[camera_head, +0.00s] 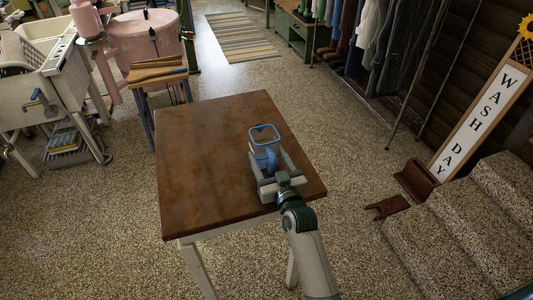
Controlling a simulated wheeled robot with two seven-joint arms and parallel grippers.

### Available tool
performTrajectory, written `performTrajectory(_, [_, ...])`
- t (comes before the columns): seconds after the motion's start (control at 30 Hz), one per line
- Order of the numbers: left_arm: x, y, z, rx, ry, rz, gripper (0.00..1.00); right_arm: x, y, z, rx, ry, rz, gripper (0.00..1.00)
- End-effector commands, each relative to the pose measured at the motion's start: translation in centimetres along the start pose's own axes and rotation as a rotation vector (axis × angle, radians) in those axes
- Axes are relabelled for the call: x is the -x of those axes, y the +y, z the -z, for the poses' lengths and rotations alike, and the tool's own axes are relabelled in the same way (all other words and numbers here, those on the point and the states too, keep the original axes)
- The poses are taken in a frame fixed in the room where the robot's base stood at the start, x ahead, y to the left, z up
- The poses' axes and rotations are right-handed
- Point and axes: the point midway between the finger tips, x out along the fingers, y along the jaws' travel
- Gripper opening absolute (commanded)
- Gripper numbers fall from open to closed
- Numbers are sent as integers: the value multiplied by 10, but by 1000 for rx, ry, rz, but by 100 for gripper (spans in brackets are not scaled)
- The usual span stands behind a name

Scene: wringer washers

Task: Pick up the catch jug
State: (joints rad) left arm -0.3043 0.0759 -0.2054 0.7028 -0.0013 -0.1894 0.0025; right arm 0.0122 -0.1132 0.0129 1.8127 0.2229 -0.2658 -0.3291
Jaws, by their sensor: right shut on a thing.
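The catch jug (264,134) is pale with a blue rim and a blue handle. It is at the right part of the brown wooden table (205,150). My right gripper (272,165) comes in from the front right and is shut on the jug at its handle side. The gripper hides the lower near part of the jug. I cannot tell whether the jug's base touches the tabletop. My left gripper is not in view.
The left half of the table is bare. A small stand with wooden pieces (157,72) is behind it, near a pink washer (148,38). Stone steps (465,225) and a "WASH DAY" sign (484,118) are at right.

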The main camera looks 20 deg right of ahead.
Motion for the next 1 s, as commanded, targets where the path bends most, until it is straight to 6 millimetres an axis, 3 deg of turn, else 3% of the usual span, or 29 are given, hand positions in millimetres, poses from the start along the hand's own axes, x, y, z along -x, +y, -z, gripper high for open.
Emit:
performTrajectory(0.27, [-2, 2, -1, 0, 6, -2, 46, 0, 0, 17, -1, 4, -1, 29])
performTrajectory(0.43, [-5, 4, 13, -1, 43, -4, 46, -1, 0, 44, -2, 8, -1, 29])
performTrajectory(0.8, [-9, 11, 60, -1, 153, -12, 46, 17, 70, 83, 6, 4, -1, 29])
performTrajectory(1.0, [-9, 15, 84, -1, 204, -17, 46, 24, 98, 101, 3, 4, 0, 29])
